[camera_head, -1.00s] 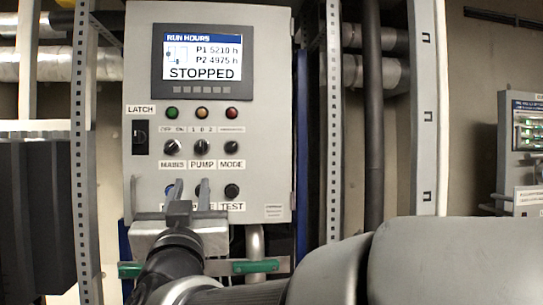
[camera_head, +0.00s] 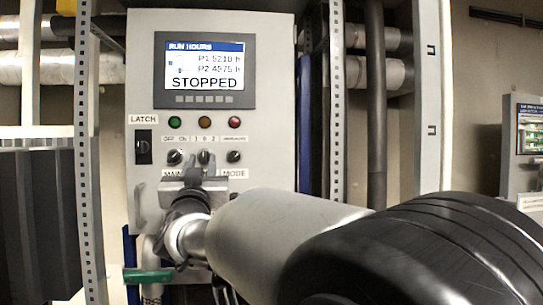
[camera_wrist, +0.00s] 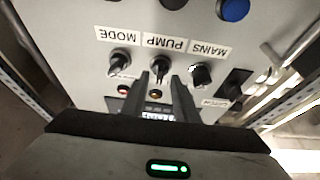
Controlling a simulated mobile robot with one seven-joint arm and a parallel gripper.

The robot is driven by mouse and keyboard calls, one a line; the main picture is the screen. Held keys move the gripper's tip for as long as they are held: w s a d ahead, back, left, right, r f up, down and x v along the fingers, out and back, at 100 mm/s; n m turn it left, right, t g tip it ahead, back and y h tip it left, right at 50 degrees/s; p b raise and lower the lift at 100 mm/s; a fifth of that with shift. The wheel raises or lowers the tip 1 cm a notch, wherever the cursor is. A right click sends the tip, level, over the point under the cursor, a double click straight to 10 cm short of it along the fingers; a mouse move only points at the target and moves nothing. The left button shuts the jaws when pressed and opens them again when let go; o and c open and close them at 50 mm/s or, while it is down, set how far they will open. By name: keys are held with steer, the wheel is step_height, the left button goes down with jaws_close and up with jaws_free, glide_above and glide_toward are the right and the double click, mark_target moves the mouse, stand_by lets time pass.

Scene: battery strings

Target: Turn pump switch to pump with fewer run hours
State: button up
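The pump switch (camera_head: 204,156) is a black knob above the PUMP label, with positions 1, 0 and 2 marked over it. Its handle looks roughly upright, toward 0. It also shows in the wrist view (camera_wrist: 160,66), where the panel is upside down. The display (camera_head: 205,66) reads P1 5210 h, P2 4975 h and STOPPED. My gripper (camera_head: 204,166) is at the panel in front of the pump switch. In the wrist view my gripper's fingers (camera_wrist: 161,82) are apart, one to each side of the knob. Whether they touch it is unclear.
The mains switch (camera_head: 174,157) and mode switch (camera_head: 233,156) sit close on either side. Lamps (camera_head: 204,122) are above and a latch (camera_head: 143,147) is at left. A blue button (camera_wrist: 233,9) shows in the wrist view. Rack posts (camera_head: 336,110) flank the cabinet.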

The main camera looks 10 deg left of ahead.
steer(key=shift+x, duration=0.8)
jaws_close()
